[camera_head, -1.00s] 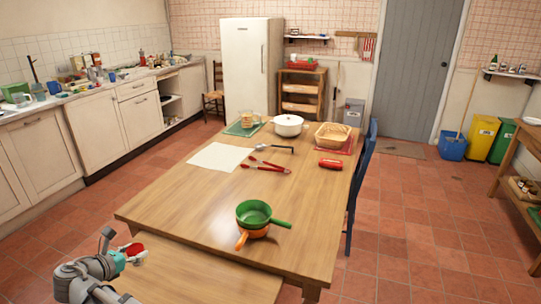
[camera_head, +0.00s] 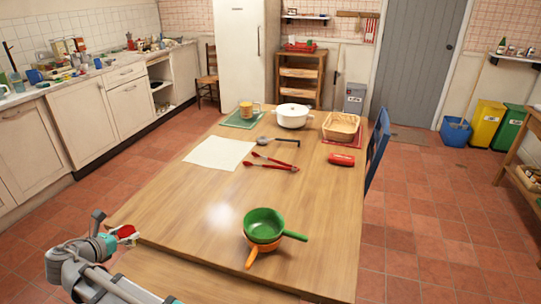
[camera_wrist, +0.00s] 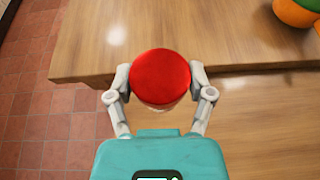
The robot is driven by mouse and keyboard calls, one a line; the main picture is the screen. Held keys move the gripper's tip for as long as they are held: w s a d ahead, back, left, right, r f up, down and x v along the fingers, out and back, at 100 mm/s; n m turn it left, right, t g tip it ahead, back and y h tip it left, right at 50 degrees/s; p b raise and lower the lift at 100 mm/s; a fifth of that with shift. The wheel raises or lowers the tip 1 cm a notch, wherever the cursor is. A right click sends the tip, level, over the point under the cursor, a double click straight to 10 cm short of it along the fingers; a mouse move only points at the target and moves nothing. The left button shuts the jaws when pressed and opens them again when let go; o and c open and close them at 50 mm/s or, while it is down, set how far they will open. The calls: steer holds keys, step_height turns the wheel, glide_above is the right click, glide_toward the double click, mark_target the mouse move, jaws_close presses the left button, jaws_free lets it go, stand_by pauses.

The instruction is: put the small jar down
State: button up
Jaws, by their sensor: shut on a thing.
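The small jar has a round red lid; in the wrist view the jar (camera_wrist: 160,78) sits between the fingers of my gripper (camera_wrist: 160,85), lid facing the camera. The gripper is shut on it. In the head view the jar (camera_head: 125,232) shows as a small red shape at lower left, with my gripper (camera_head: 113,240) around it. The jar is held near the left front corner of the wooden table (camera_head: 190,205). Its body is mostly hidden below the lid.
A green pan (camera_head: 263,223) sits on an orange pan (camera_head: 250,258) near the table's front. Red tongs (camera_head: 270,166), a ladle (camera_head: 280,141), a white sheet (camera_head: 219,152), a white pot (camera_head: 293,115) and a basket (camera_head: 341,126) lie farther back. The table's left front area is clear.

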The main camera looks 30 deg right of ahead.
steer(key=shift+d, duration=0.1)
steer(key=d+r+m+g+h+p, duration=0.1)
steer(key=d+r+p, duration=0.3)
steer(key=d, duration=0.6)
steer(key=shift+w, duration=0.1)
stand_by(0.4)
steer(key=shift+w+d+f+b, duration=0.1)
steer(key=shift+w+f+b, duration=1.4)
steer(key=shift+w, duration=0.65)
steer(key=shift+w+f+b, duration=1.45)
steer(key=shift+w+b, duration=0.05)
steer(key=shift+w, duration=0.7)
steer(key=shift+w+d+f+b, duration=0.1)
steer(key=shift+w+f+b, duration=1.4)
steer(key=shift+w, duration=0.65)
